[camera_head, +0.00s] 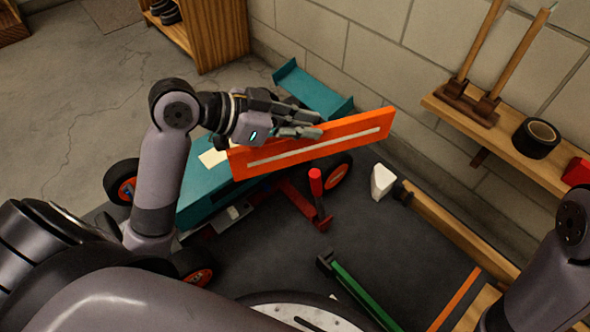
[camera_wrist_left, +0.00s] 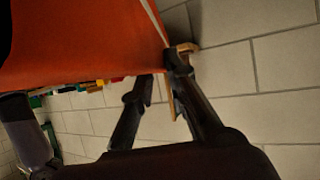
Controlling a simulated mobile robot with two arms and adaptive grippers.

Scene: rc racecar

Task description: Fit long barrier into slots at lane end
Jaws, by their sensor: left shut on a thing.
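A long orange barrier (camera_head: 350,139) with a white stripe is raised and slightly tilted above the teal racecar (camera_head: 200,190). My left gripper (camera_head: 300,125) is shut on its upper edge near the middle. In the left wrist view the barrier (camera_wrist_left: 85,45) fills the upper left, with the gripper's dark fingers (camera_wrist_left: 155,85) beside its edge. My right arm enters at the lower right of the head view; its gripper is out of view. I cannot make out the slots or the lane end.
A red-handled tool (camera_head: 317,190) and a white bottle (camera_head: 382,181) are near the car. A green bar (camera_head: 360,295) and a wooden beam (camera_head: 460,235) lie at lower right. A wall shelf (camera_head: 510,130) holds black tape (camera_head: 536,138). Open floor (camera_head: 70,100) is at the upper left.

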